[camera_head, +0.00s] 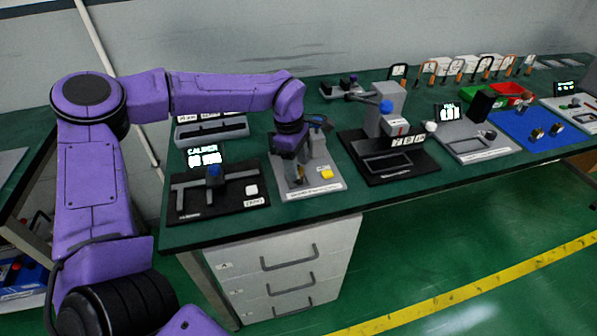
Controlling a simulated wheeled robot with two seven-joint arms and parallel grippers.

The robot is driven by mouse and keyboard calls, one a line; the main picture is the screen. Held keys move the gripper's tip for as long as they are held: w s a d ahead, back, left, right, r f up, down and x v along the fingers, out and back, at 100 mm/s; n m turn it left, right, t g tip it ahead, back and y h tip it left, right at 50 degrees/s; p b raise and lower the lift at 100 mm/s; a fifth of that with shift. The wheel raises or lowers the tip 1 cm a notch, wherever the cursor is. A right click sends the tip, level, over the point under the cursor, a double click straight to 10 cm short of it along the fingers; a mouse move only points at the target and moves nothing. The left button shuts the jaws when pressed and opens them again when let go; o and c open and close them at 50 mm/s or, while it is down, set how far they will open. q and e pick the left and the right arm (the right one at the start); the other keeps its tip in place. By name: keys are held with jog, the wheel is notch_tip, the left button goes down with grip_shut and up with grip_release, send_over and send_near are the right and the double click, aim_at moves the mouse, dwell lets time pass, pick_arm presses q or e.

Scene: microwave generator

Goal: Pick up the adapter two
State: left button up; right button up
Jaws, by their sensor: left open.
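My left arm reaches in from the left, and its gripper (297,181) points down over a silver base plate (312,189) near the front of the green table. The gripper is open. Its fingertips are small and partly blend with the fixture there, so I cannot tell what is between them. A yellow block (326,173) sits on the plate just right of the gripper. I cannot tell which object is adapter two; no readable label marks it. My right gripper is not in view.
A black caliper station (226,204) stands left of the plate. A black-based device (410,168) stands close on the right. Farther right are a grey scale plate (479,151) and a blue mat (525,120) with small metal pieces. Drawers (285,262) are below the table.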

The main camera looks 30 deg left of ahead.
pick_arm(q)
jog(key=shift+w+d+f, duration=0.1)
jog(key=shift+w+f, duration=0.05)
jog(key=shift+f, duration=0.4)
jog(key=shift+w+d+f, duration=0.1)
jog(key=shift+f, duration=0.4)
jog(key=shift+s+a+r, duration=0.1)
jog(key=shift+s+r, duration=0.1)
jog(key=shift+s, duration=0.15)
jog(key=shift+w+f, duration=0.1)
grip_shut()
